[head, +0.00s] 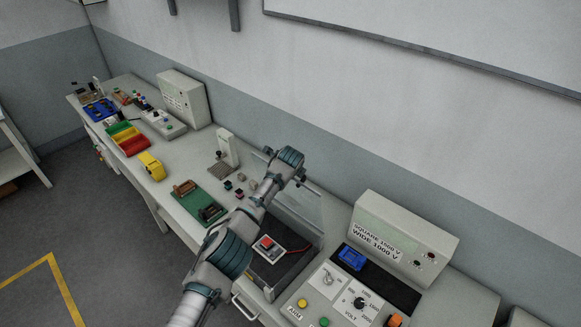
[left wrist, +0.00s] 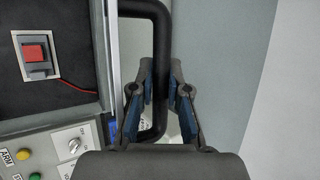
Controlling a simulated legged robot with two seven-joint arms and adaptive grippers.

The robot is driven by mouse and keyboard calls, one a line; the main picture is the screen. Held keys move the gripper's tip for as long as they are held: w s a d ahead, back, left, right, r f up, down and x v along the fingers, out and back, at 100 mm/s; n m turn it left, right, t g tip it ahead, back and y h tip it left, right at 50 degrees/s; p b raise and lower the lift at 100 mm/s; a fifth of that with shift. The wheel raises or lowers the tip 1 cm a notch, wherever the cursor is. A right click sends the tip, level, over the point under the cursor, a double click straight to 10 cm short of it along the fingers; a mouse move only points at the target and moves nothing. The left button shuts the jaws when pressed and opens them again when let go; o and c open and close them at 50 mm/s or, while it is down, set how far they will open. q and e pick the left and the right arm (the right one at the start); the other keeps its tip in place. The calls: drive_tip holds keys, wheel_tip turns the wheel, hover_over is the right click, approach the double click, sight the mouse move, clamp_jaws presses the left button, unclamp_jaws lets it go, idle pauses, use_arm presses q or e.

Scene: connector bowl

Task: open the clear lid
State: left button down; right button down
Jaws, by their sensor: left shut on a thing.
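The clear lid (head: 309,212) stands raised, roughly upright, at the back of a dark-floored bay (head: 285,268) in the head view. In the left wrist view the lid (left wrist: 113,45) is seen nearly edge-on. Its black bar handle (left wrist: 161,45) runs between the fingers of my left gripper (left wrist: 161,100), which is shut on it. In the head view my left arm reaches across the bay and its wrist hides most of the gripper. A red-topped block on a light base (head: 267,242) lies in the bay and also shows in the left wrist view (left wrist: 35,54). My right gripper is not in view.
Right of the bay is a control panel with a knob (head: 360,302), a switch and a blue connector (head: 352,257). A labelled box (head: 400,240) stands behind it. Left along the bench are a green board (head: 203,203), a yellow part (head: 151,166) and coloured bins (head: 126,138). The wall is close behind.

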use_arm(q)
drive_tip(key=shift+d+f, duration=0.1)
drive_tip(key=shift+f, duration=0.05)
drive_tip(key=shift+s, duration=0.1)
drive_tip(key=c, duration=1.1)
unclamp_jaws()
drive_tip(key=shift+c, duration=0.2)
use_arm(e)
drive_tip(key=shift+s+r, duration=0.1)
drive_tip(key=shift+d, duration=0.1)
use_arm(q)
drive_tip(key=v, duration=1.1)
drive_tip(key=shift+s+r, duration=0.1)
drive_tip(key=shift+r, duration=0.25)
